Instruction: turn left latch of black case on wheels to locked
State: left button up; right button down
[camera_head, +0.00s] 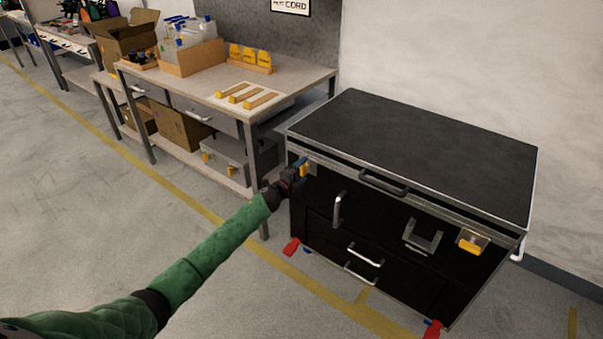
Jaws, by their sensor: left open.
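The black case on wheels (415,155) stands at the right, its lid down, with metal edges and red parts at its lower corners. My left gripper (303,167) is at the left latch, near the upper left corner of the case front. It is open; a bit of yellow shows at its fingers, and the latch is mostly hidden by it. I cannot tell whether the fingers touch the latch. The right latch (473,242), with a yellow tab, shows at the right of the front. My right gripper is not in view.
A workbench (300,72) with boxes and yellow items stands left of the case, close to my left arm. A dark handle (384,183) and metal handles (338,209) stick out from the case front. The floor in front is clear, with yellow lines.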

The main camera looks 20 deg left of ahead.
pick_arm(q)
jog(key=v, duration=0.7)
jog(key=shift+s+b, duration=0.35)
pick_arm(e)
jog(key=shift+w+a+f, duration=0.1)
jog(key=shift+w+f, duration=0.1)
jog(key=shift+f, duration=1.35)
pick_arm(q)
jog(key=shift+a, duration=0.15)
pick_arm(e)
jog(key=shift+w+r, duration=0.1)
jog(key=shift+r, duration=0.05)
